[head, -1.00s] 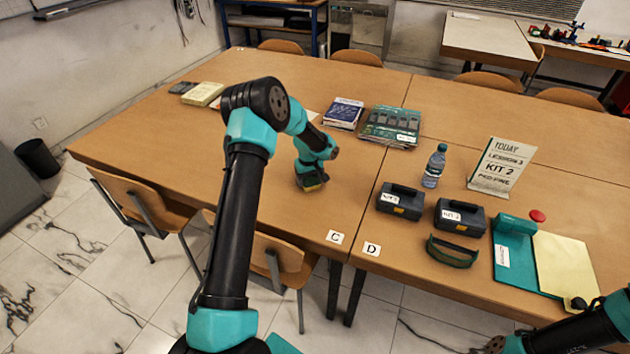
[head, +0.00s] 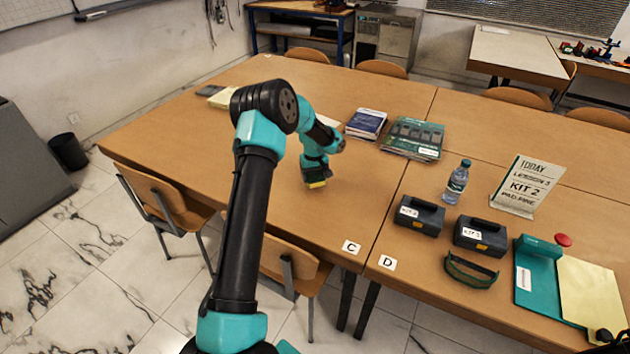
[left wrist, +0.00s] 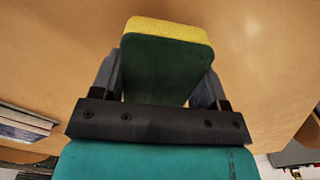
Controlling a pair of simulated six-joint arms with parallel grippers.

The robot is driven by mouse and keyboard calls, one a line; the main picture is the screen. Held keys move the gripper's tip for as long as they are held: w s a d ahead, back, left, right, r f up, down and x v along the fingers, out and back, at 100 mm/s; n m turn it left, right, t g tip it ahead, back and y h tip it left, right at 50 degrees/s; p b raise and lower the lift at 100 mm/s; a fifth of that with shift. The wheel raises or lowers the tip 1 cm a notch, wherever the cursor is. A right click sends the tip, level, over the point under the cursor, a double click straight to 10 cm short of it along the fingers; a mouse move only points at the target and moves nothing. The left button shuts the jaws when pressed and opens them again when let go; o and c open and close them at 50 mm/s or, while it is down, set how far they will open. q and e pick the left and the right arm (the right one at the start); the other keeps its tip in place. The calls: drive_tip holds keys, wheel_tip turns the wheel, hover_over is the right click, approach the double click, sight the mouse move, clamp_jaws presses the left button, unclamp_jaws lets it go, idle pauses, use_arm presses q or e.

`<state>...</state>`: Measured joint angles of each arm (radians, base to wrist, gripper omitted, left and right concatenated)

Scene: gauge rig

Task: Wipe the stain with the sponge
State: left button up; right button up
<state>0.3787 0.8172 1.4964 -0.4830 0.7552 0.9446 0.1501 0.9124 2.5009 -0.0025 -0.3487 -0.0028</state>
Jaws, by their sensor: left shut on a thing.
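My left gripper (head: 314,177) is over the left table, behind the C label. It is shut on a sponge. In the left wrist view the sponge (left wrist: 168,62) shows a dark green body and a yellow layer, held between the two fingers. In the head view the yellow edge of the sponge (head: 317,184) is low, at or just above the tabletop; I cannot tell whether it touches. No stain is clearly visible; the arm may hide it. My right gripper is not in view.
To the right stand a bottle (head: 457,182), two dark kit cases (head: 419,215), goggles (head: 471,270), a sign (head: 526,186) and a teal board (head: 536,281). The tabletop (head: 230,140) left of my arm is mostly clear.

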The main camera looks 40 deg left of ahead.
use_arm(q)
drive_tip(key=shift+r, duration=2.25)
